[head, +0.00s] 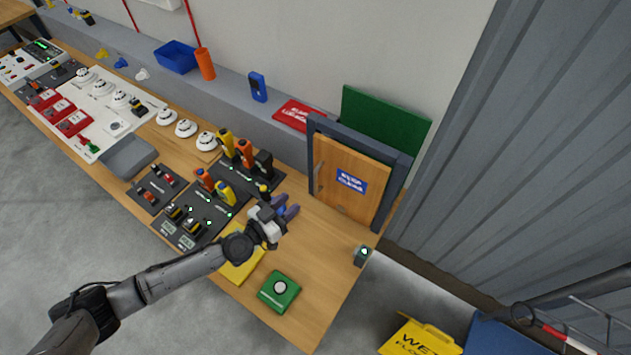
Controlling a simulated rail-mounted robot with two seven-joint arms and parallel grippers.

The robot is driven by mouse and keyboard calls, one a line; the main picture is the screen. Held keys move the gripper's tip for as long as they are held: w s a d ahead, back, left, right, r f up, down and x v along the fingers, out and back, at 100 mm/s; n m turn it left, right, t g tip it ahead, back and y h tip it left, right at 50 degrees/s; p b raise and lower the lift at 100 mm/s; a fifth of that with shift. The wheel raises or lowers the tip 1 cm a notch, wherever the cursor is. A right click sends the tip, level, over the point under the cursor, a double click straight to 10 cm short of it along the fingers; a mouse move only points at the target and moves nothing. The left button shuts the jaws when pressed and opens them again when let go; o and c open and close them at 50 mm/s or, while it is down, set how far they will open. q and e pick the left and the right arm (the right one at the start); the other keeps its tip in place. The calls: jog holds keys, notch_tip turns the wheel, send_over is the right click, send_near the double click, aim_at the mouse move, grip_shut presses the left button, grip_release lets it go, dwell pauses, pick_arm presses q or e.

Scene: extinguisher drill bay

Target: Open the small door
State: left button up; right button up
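The small door (335,194) is a wooden panel with a blue sign, set in a dark grey frame (389,192) that stands upright at the right end of the bench. It looks closed in its frame. A thin upright handle (318,177) seems to show near its left edge. My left gripper (288,208) is over the bench, to the left of the door and apart from it. Its two purple-grey fingers are spread, with nothing seen between them. My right gripper is not in view.
Tools in dark holders (205,210) stand left of my gripper. A green button box (279,290), a yellow pad (237,268) and a small grey box (362,255) sit on the bench (315,262). A green board (385,120) stands behind the door frame. Bench in front of the door is mostly clear.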

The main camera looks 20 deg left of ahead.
aim_at(316, 192)
pick_arm(q)
jog(key=b+x, duration=0.1)
jog(key=x, duration=0.9)
jog(key=shift+w+d+b, duration=0.1)
jog(key=shift+w+b, duration=0.2)
jog(key=shift+c, duration=0.5)
grip_shut()
